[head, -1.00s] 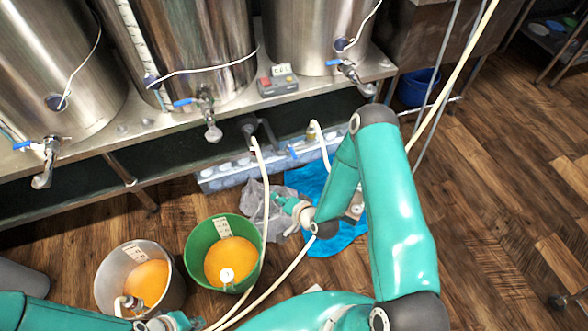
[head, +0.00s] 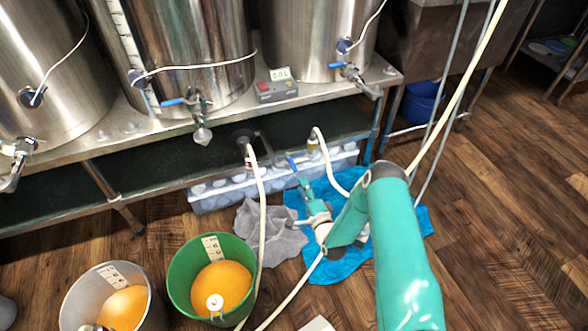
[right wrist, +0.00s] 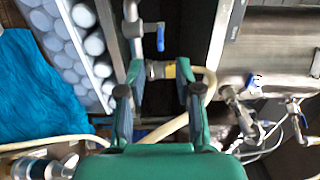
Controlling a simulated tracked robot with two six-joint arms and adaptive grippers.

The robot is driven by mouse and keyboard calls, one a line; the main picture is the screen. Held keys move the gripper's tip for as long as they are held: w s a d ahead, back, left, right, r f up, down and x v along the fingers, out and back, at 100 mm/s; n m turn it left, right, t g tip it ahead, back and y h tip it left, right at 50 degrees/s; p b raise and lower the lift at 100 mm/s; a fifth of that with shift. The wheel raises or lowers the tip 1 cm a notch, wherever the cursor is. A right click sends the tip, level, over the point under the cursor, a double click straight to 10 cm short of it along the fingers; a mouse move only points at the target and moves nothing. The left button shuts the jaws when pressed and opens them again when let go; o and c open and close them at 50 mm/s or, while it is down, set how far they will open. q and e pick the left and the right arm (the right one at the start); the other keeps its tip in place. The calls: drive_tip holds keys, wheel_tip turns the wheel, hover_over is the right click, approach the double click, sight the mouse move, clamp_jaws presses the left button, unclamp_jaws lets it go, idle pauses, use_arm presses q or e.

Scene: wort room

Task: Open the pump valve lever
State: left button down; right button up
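The pump valve lever is a small blue handle (head: 292,163) under the steel bench, between two pale hoses. In the right wrist view the blue lever (right wrist: 160,37) stands out from a metal valve pipe, beyond the fingertips. My right gripper (head: 303,183) is just below and in front of the lever in the head view. In the right wrist view its two green fingers (right wrist: 160,78) are apart with nothing held. A yellow hose fitting (right wrist: 168,70) appears in the gap between them; I cannot tell the depth. My left gripper is not in view.
Steel kettles with taps stand on the bench (head: 160,128). A blue cloth (head: 405,222) and grey cloth (head: 270,235) lie on the floor.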

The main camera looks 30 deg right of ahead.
sight(295, 166)
drive_tip(key=b+x, duration=0.2)
drive_tip(key=x, duration=0.8)
drive_tip(key=shift+a, duration=0.1)
clamp_jaws()
drive_tip(key=shift+s, duration=0.1)
drive_tip(key=shift+f, duration=0.1)
